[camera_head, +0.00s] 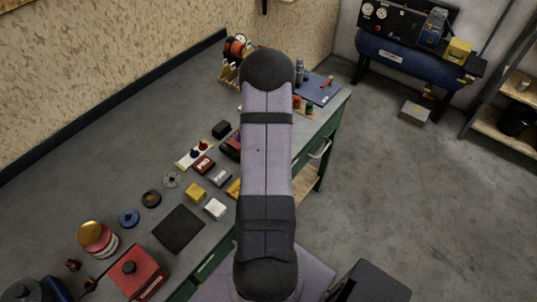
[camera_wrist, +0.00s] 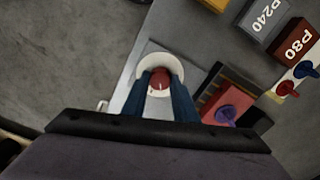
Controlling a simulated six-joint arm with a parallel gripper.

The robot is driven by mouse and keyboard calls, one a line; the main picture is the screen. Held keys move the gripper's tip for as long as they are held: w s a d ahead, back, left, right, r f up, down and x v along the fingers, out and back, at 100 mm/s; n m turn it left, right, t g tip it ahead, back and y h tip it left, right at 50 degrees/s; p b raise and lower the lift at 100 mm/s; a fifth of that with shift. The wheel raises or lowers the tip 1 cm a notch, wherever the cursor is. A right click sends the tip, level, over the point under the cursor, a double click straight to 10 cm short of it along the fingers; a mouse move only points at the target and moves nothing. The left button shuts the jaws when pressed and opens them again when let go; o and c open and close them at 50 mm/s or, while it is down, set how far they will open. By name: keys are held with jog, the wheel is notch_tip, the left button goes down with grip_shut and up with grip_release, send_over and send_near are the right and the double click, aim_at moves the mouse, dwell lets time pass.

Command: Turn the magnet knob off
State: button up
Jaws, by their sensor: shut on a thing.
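In the wrist view, a red knob (camera_wrist: 160,83) with a small white mark sits on a round white disc (camera_wrist: 147,64). The disc is on a light grey plate or block. My gripper (camera_wrist: 160,76) has its two blue fingers on either side of the knob, shut on it. In the head view my arm covers the middle of the bench and hides the knob and gripper. I cannot read an on or off label.
Right of the knob is a dark red box with a purple knob (camera_wrist: 226,114). Blocks marked P240 (camera_wrist: 264,20) and P80 (camera_wrist: 293,44) lie beyond. The green-sided bench (camera_head: 178,276) also holds a red box (camera_head: 137,280) and a black mat (camera_head: 179,229).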

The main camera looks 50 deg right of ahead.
jog(key=n+b, duration=0.1)
jog(key=n, duration=0.4)
jog(key=shift+n, duration=0.3)
jog(key=n+b, duration=0.1)
jog(key=n, duration=0.4)
jog(key=shift+n, duration=0.4)
jog(key=o, duration=1.1)
jog(key=shift+c, duration=0.2)
jog(key=shift+r, duration=0.1)
jog(key=shift+r+b, duration=1.3)
jog(key=shift+r, duration=2.3)
